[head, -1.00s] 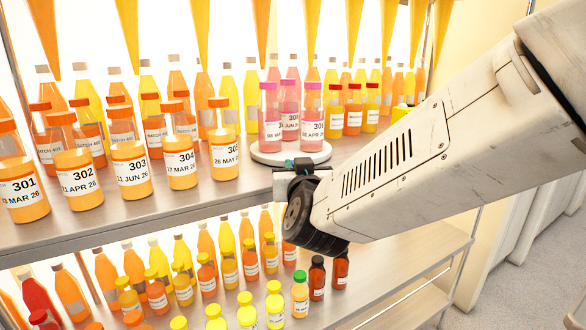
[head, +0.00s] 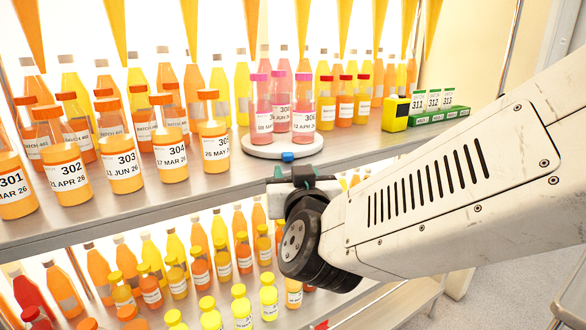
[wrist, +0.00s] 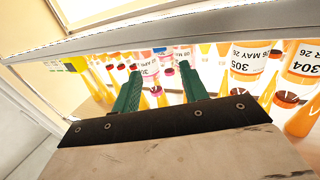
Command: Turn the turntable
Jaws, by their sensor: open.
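The round white turntable (head: 262,150) sits on the upper shelf near its front edge. It carries three pink bottles (head: 281,112) with pink caps. A small blue tab (head: 288,156) is on its front rim. My gripper (head: 303,170) is just in front of and below that rim, by the shelf edge, and looks apart from it. In the wrist view, the two green fingers (wrist: 158,75) are spread with nothing held between them. The pink bottles (wrist: 158,66) show beyond them. Part of the gripper is hidden behind my wrist in the head view.
Orange bottles labelled 301 to 305 (head: 170,150) stand left of the turntable. Red-capped bottles (head: 345,107) stand close on its right. Further right are a yellow device (head: 395,114) and a green rack (head: 440,115). The lower shelf holds several bottles (head: 240,303) below my wrist.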

